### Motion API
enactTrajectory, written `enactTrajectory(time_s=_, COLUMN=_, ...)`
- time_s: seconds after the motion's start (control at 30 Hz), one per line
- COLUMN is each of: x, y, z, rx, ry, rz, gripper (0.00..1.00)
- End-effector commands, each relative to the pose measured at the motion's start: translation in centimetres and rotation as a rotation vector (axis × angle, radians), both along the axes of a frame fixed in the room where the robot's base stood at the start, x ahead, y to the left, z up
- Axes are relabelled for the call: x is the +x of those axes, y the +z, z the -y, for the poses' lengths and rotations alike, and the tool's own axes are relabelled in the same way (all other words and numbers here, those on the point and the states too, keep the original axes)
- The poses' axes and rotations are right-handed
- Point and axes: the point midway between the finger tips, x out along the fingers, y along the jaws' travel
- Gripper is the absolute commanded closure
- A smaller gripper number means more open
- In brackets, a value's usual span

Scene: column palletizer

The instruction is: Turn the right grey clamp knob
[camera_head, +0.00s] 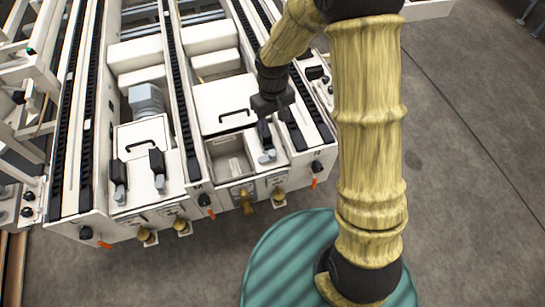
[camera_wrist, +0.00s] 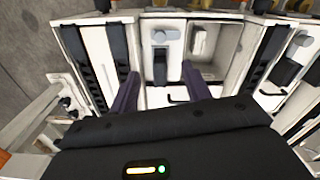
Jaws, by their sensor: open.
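A grey clamp knob (camera_head: 267,156) sits at the front of the right-hand machine bay, beside an open tray. In the wrist view the grey knob (camera_wrist: 165,35) shows beyond a black clamp block (camera_wrist: 160,66). My gripper (camera_head: 265,130) is above this clamp, partly hidden by its own wrist. Its two dark purple fingers are apart in the wrist view (camera_wrist: 160,82), one on each side of the black block, with nothing held. Whether a finger touches the clamp cannot be told. Two more grey knobs, the left one (camera_head: 119,193) and its neighbour (camera_head: 159,181), are in the left bay.
The open tray (camera_head: 229,158) lies just left of the clamp. A white cover with a black handle (camera_head: 237,112) lies behind it. Black conveyor rails (camera_head: 180,100) run along the bays. Brass knobs (camera_head: 279,195) stick out of the front. The floor at right is clear.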

Motion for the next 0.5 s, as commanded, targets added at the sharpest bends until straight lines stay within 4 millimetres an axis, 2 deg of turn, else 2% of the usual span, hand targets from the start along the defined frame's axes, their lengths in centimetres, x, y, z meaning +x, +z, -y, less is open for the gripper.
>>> enactTrajectory(time_s=0.33, x=0.1, y=-0.1, z=-0.1, rx=0.0, ry=0.002, rz=-0.001, gripper=0.52)
enactTrajectory(time_s=0.5, x=0.0, y=-1.2, z=0.1, rx=-0.001, ry=0.0, rz=-0.003, gripper=0.52)
